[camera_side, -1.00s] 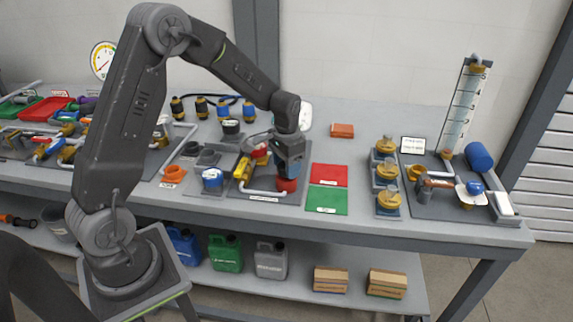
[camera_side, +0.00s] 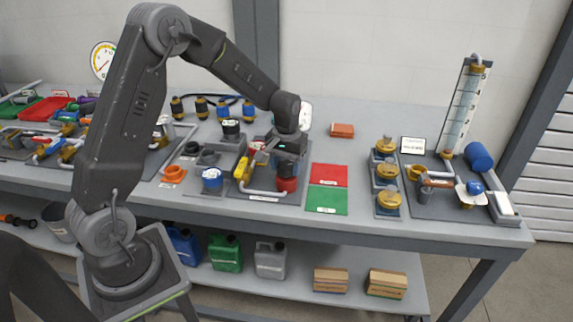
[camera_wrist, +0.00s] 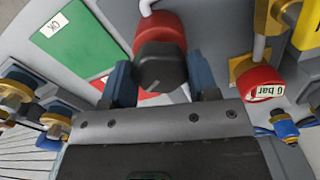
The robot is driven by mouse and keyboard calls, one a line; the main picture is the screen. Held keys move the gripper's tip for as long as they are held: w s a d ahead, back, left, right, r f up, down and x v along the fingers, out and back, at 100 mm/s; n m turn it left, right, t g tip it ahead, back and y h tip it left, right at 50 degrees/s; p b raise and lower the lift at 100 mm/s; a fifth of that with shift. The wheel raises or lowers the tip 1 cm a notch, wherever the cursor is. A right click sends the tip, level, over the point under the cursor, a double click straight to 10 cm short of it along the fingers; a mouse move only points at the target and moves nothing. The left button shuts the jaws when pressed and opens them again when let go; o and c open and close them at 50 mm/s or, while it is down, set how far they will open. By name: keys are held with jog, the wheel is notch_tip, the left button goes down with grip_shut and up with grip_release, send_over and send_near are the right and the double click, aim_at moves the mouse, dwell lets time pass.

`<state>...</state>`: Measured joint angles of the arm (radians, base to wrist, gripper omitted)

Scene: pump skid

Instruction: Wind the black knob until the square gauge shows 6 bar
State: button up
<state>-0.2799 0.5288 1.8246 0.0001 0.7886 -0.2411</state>
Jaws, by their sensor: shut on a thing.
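The black knob (camera_wrist: 160,66) sits on top of a red round body (camera_wrist: 158,32) in the wrist view. My gripper (camera_wrist: 161,72) is shut on the knob, with one blue finger at each side of it. In the side view my gripper (camera_side: 287,150) points down over the red body (camera_side: 286,185). A red round part with an upside-down "6 bar" label (camera_wrist: 265,91) stands beside the knob. A white-faced thing (camera_side: 305,115) shows partly behind my wrist; I cannot tell whether it is the square gauge, and no reading is legible.
A yellow lever (camera_side: 242,167) and white pipe stand close left of my gripper. Red (camera_side: 328,174) and green (camera_side: 327,201) pads lie flat to the right. Brass-topped fittings (camera_side: 388,172) stand farther right. A round dial (camera_side: 102,59) is at the back left.

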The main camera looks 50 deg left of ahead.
aim_at(286, 165)
dwell(0.3)
jog(key=o, duration=0.9)
jog(key=shift+r, duration=0.15)
notch_tip(286, 165, up, 14)
jog(key=shift+f, duration=0.2)
